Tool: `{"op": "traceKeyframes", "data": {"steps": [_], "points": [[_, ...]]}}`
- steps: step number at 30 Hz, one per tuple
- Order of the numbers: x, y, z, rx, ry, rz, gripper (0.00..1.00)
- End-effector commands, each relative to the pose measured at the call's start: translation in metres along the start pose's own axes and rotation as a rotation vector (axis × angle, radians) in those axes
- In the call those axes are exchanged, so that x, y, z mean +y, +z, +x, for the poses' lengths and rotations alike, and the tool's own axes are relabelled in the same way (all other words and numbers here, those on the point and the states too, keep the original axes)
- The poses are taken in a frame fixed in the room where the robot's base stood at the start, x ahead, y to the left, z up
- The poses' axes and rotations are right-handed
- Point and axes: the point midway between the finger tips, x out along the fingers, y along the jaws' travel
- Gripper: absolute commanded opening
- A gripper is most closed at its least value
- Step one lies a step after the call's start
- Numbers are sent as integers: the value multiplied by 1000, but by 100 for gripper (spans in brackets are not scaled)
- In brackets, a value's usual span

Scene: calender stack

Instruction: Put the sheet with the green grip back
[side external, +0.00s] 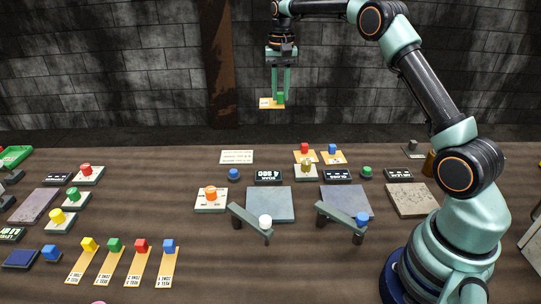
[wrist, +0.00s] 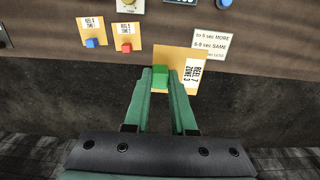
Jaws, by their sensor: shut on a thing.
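My gripper (side external: 280,91) is shut on the green grip (wrist: 160,77) of an orange-yellow sheet (wrist: 177,56). It holds the sheet high above the table, against the back wall in the side view. The sheet's white label (wrist: 191,73) shows printed "REEL" and "ZONE" text. Another sheet with a green grip (side external: 114,245) lies at the front left, in a row with sheets having a yellow grip (side external: 88,243), a red grip (side external: 141,246) and a blue grip (side external: 168,246).
Two small sheets with a red grip (side external: 304,148) and a blue grip (side external: 332,149) lie at the back. A white printed card (side external: 236,157) lies left of them. Grey plates (side external: 270,204), angled bars (side external: 249,221) and several knobs crowd the table. The air around the held sheet is clear.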

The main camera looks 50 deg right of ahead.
Motion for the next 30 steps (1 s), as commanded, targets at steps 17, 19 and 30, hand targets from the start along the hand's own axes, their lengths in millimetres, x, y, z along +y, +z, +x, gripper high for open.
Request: {"op": "traceKeyframes", "data": {"steps": [17, 19, 30], "points": [[0, 2, 130, -3, 2, -4, 0], [0, 1, 137, -1, 1, -5, 0], [0, 2, 172, -3, 1, -5, 0]]}}
